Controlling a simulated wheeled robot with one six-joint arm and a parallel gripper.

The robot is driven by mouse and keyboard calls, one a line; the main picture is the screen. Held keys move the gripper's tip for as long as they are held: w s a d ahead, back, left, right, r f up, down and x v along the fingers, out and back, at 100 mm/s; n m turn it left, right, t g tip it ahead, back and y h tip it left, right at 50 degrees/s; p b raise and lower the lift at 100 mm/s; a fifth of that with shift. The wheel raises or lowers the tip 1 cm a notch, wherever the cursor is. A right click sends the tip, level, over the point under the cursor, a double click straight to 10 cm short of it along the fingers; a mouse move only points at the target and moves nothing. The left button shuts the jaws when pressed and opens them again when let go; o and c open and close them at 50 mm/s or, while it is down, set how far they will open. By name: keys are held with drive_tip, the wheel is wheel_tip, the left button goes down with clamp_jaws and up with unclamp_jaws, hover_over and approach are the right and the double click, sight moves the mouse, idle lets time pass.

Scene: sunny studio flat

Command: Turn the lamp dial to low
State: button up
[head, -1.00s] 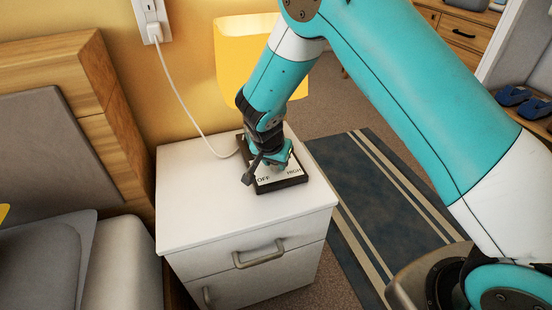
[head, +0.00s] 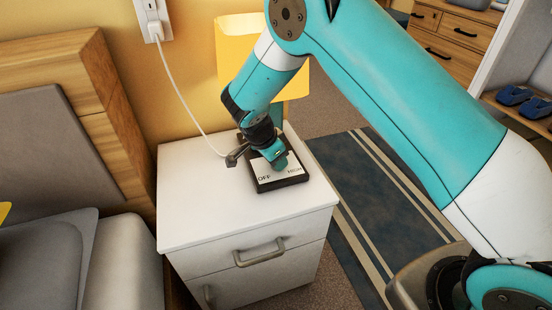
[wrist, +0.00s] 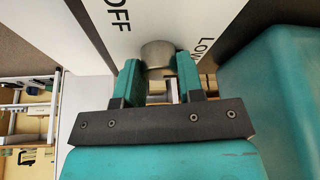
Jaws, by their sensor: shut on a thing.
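The lamp dial's control box (head: 281,184) is dark-edged with a white face and lies on the white nightstand. In the head view "OFF" and "HIGH" show on its face; my gripper (head: 274,160) covers the dial. In the wrist view the face (wrist: 128,40) shows "OFF" on the left and part of "LOW" on the right. The round grey metal dial (wrist: 158,51) sits between the teal fingers of my gripper (wrist: 158,68), which are shut on it. I cannot see which label the dial points to.
The yellow lamp shade (head: 236,62) stands close behind my arm. A bed (head: 60,250) is at the left, a striped rug (head: 365,195) at the right.

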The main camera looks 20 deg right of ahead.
idle(0.3)
drive_tip(key=o, duration=0.9)
drive_tip(key=shift+a+r, duration=0.2)
drive_tip(key=shift+r, duration=0.3)
drive_tip(key=a+r, duration=0.1)
drive_tip(key=r, duration=0.1)
drive_tip(key=s+a+r, duration=0.1)
drive_tip(key=shift+a+r+p, duration=0.3)
drive_tip(key=shift+a+r, duration=0.05)
drive_tip(key=shift+a, duration=0.05)
drive_tip(key=a, duration=0.3)
drive_tip(key=s+a, duration=0.1)
drive_tip(key=a, duration=0.2)
drive_tip(key=s+a, duration=0.1)
drive_tip(key=a, duration=0.3)
drive_tip(key=shift+s+a, duration=0.1)
drive_tip(key=shift+s, duration=0.15)
